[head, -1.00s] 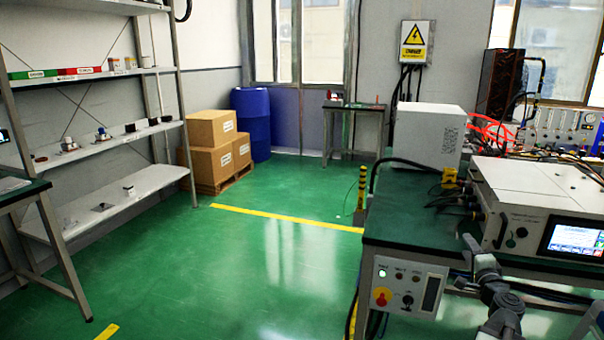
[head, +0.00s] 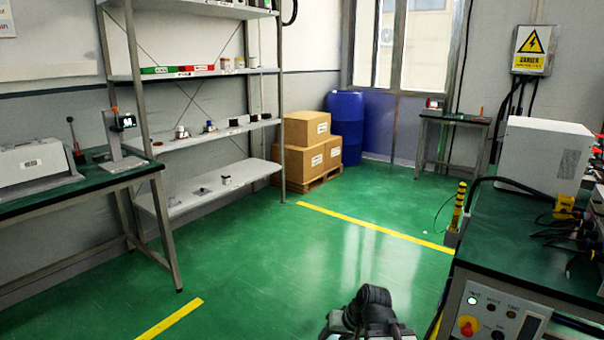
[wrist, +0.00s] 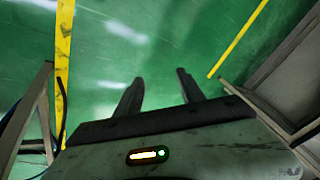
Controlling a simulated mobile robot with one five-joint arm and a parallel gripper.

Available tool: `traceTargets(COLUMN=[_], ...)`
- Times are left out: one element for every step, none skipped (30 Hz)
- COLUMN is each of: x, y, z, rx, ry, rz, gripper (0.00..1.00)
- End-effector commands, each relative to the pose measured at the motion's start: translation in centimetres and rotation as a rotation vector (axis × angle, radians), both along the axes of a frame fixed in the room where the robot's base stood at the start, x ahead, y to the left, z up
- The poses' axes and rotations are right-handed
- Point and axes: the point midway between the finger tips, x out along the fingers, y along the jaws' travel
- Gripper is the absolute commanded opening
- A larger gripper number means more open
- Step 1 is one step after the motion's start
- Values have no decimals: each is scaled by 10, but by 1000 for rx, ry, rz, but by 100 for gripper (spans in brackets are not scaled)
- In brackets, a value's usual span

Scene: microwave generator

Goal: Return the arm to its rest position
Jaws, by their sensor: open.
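My gripper (wrist: 159,76) shows in the wrist view with its two dark fingers spread apart and nothing between them. Bare green floor (wrist: 160,45) lies beyond the fingertips. In the head view, a dark part of my arm (head: 368,312) shows at the bottom, right of the middle, over the floor. The gripper's fingers cannot be made out in the head view. My arm is apart from the workbench (head: 500,240) on the right.
A green-topped table (head: 80,195) with a grey device stands at the left. Shelves (head: 215,190), stacked cardboard boxes (head: 300,160) and a blue barrel (head: 345,125) stand behind. A yellow-black post (head: 457,210) stands beside the right bench. The middle floor is clear.

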Motion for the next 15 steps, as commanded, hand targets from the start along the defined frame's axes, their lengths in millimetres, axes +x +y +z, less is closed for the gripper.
traceTargets(x=[-14, -23, -34, -43, -52, -64, -76, -77, -76, -75, -75, -75, -75, -75, -75], y=[-14, -26, -40, -51, -61, -74, -80, -78, -78, -78, -78, -78, -78, -78, -78], z=[-10, -14, -19, -22, -24, -25, -25, -7, 9, 17, 25, 37, 46, 55, 68], rx=[-80, -126, -185, -229, -270, -322, -345, -336, -334, -333, -333, -332, -332, -332, -331], ry=[62, 99, 149, 186, 226, 282, 334, 337, 333, 332, 331, 331, 330, 330, 330], rz=[11, 10, 6, 3, -3, -15, -25, -32, -31, -31, -31, -30, -30, -30, -30], gripper=[46, 46, 46, 46, 46, 46, 46, 46, 46, 46, 46, 46, 46, 46, 46])
